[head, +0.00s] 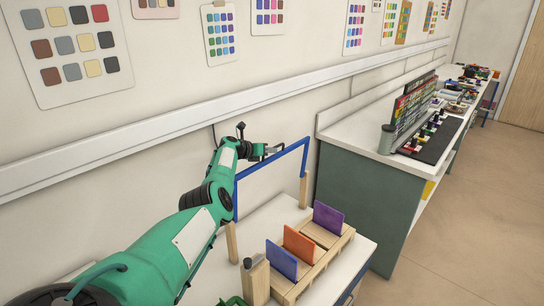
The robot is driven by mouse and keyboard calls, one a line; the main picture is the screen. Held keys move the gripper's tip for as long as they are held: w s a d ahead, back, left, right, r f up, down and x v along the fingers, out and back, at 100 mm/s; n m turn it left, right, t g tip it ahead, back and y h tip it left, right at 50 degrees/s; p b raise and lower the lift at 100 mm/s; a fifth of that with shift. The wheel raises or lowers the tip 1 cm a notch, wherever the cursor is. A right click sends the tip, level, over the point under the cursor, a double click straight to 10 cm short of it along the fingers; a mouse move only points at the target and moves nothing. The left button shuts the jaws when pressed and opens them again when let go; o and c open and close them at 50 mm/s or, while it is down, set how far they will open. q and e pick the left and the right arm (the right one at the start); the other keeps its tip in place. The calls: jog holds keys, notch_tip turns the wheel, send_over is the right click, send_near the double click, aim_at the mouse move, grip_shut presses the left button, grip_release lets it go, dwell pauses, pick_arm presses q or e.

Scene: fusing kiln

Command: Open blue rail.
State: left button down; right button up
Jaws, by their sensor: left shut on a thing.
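The blue rail (270,163) is a thin blue bar with bent ends, standing raised above the wooden posts at the left and right of a small white table. Its left leg comes down to a wooden post (231,243) and its right leg to another post (303,190). My left gripper (271,150) is at the top bar of the rail, shut on it. The arm hides part of the rail's left side. My right gripper is not in view.
A wooden rack (314,268) on the white table holds upright blue (281,260), orange (299,243) and purple (328,217) panels in front of the rail. A wooden block (256,281) stands at its left. A green-sided counter (357,200) stands to the right. The wall is close behind.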

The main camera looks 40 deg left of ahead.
aim_at(263, 160)
pick_arm(q)
jog(key=shift+a+f, duration=0.1)
jog(key=shift+f, duration=0.05)
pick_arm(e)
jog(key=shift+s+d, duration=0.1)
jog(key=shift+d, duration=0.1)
pick_arm(q)
jog(key=c, duration=1.5)
grip_release()
jog(key=shift+a, duration=0.1)
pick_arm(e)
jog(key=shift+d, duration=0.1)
pick_arm(q)
jog(key=shift+s, duration=0.1)
jog(key=shift+s+r, duration=0.1)
jog(key=shift+r, duration=0.1)
jog(key=shift+s+a+r+p, duration=0.2)
jog(key=shift+s+p, duration=0.3)
jog(key=shift+p, duration=0.2)
jog(key=shift+s+r+p, duration=0.15)
jog(key=shift+s+p, duration=0.15)
jog(key=shift+s, duration=0.1)
jog(key=shift+s+a, duration=0.1)
jog(key=shift+s, duration=0.3)
jog(key=b+v, duration=0.1)
jog(key=v, duration=0.9)
jog(key=shift+s, duration=0.3)
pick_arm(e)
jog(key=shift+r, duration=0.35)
